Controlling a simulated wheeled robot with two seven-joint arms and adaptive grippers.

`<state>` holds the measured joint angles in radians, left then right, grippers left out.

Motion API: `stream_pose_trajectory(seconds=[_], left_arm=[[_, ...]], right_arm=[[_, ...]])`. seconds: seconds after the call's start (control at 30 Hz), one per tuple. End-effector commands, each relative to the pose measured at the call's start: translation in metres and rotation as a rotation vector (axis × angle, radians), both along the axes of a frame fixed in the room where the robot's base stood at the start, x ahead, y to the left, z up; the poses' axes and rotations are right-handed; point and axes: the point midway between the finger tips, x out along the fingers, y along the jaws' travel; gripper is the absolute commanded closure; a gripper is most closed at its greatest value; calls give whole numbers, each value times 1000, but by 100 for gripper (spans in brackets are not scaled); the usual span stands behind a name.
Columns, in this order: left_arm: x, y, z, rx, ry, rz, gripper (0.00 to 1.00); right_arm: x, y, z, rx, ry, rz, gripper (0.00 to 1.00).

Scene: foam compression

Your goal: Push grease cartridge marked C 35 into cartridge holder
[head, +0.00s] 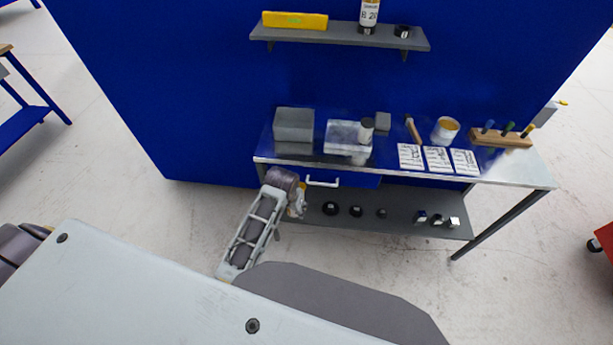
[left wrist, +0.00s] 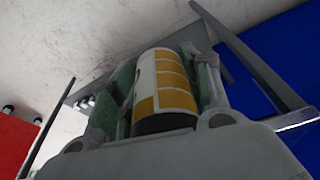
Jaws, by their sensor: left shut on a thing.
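My left gripper (head: 299,203) is in front of the workbench, low at its left end, beside the drawer handle. In the left wrist view my left gripper (left wrist: 165,85) has its green-padded fingers shut on a cartridge (left wrist: 165,80) with a yellow and white label. I cannot read any marking on it. A cartridge marked B 20 (head: 369,12) stands upright on the wall shelf, its lower end in a dark holder. A dark, empty-looking ring holder (head: 402,31) sits to its right on that shelf. My right gripper is not in view.
The wall shelf (head: 340,36) also bears a yellow case (head: 295,20). The bench top (head: 290,158) carries a grey block (head: 294,124), a clear box (head: 343,137), printed cards (head: 437,159) and a tool rack (head: 500,138). Dark rings (head: 330,208) lie on the lower shelf (head: 395,228).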

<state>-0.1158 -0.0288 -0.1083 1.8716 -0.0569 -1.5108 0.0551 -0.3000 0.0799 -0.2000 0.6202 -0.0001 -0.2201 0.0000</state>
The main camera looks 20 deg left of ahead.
Motion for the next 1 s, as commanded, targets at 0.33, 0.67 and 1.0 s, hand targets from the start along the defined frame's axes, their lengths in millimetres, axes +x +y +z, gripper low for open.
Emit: stream_pose_trajectory(seconds=[0.33, 0.67, 1.0], left_arm=[[-18, 17, -15, -1, -3, 41, 81], [-17, 17, -14, -1, -3, 41, 81], [-6, 17, 17, -1, -7, 41, 81]], right_arm=[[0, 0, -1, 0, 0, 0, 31], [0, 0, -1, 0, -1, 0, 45], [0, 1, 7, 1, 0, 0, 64]])
